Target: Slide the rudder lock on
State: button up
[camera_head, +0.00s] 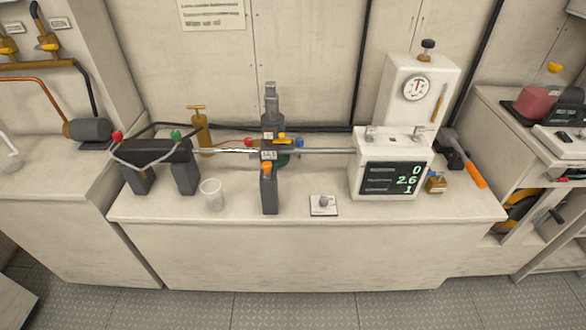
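No part is clearly labelled as the rudder lock, and I cannot tell which one it is. A bright steel rod (325,150) runs level above the white bench, from a dark block (160,151) on two legs at left to a white box with a dark display (392,180) at right. At mid-rod is a dark fitting with a small label (268,155), in front of a tall grey post (271,103). A dark upright with an orange top (268,190) stands just in front. A small grey piece sits on a white plate (323,205). My gripper is not in view.
A clear cup (211,194) stands on the bench (400,210) at front left. A brass block (436,183) and an orange-handled tool (475,172) lie at right. A brass pump-like cylinder (200,130) stands behind the rod. The bench's front strip is mostly free.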

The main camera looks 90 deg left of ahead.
aim_at(266, 166)
jog(key=l+u, duration=0.1)
jog(key=u, duration=0.3)
jog(key=i+l+u, duration=0.1)
jog(key=u, duration=0.35)
jog(key=l+u, duration=0.15)
jog(key=u, duration=1.5)
jog(key=k+l+z, duration=0.1)
jog(key=z, duration=0.15)
jog(key=k+l+z, duration=0.25)
jog(key=j, duration=0.1)
